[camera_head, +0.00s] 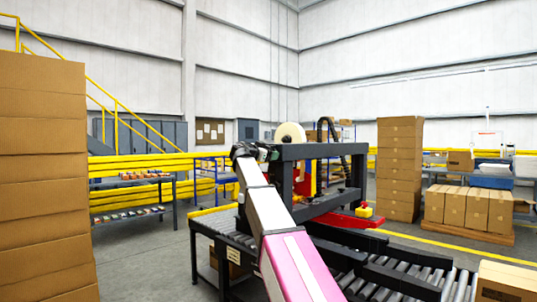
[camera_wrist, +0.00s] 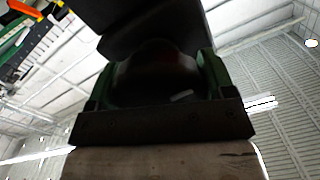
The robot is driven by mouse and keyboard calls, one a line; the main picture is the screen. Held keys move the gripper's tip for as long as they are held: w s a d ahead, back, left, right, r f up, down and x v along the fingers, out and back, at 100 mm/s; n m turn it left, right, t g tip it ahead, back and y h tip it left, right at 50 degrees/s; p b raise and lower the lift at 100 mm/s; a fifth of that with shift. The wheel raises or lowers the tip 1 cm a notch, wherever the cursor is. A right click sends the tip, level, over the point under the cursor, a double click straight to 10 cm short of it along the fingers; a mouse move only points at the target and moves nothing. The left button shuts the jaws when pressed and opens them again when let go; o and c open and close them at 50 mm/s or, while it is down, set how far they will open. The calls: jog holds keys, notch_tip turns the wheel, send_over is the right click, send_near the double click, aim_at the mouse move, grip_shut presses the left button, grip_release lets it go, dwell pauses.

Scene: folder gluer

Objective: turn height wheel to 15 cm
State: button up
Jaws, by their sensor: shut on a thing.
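The folder gluer (camera_head: 318,152) stands mid-picture in the head view, with a dark frame above a roller conveyor. My arm reaches up to the left end of its top beam. My gripper (camera_wrist: 156,72) shows close up in the wrist view, with green-edged fingers on both sides of a dark rounded thing. It is shut on this thing, which looks like the height wheel (camera_wrist: 155,82). The wheel is in deep shadow, so its markings and turn angle cannot be read. In the head view the arm's end hides the wheel. No height scale is readable.
A tall stack of cartons (camera_head: 40,180) fills the left edge. Another carton stack (camera_head: 399,165) stands behind the machine at right. Open grey floor lies left of the conveyor.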

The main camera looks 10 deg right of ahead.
jog(key=n, duration=0.4)
jog(key=shift+n, duration=0.3)
jog(key=n, duration=0.3)
jog(key=shift+w+a, duration=0.1)
jog(key=n+g, duration=0.1)
jog(key=n, duration=0.6)
jog(key=shift+f, duration=0.15)
jog(key=n, duration=0.4)
jog(key=shift+w+f, duration=0.1)
jog(key=n, duration=0.4)
jog(key=shift+h, duration=0.4)
jog(key=n, duration=0.3)
jog(key=shift+f+n, duration=0.1)
jog(key=shift+n, duration=1.9)
jog(key=shift+n, duration=0.3)
jog(key=shift+f, duration=0.1)
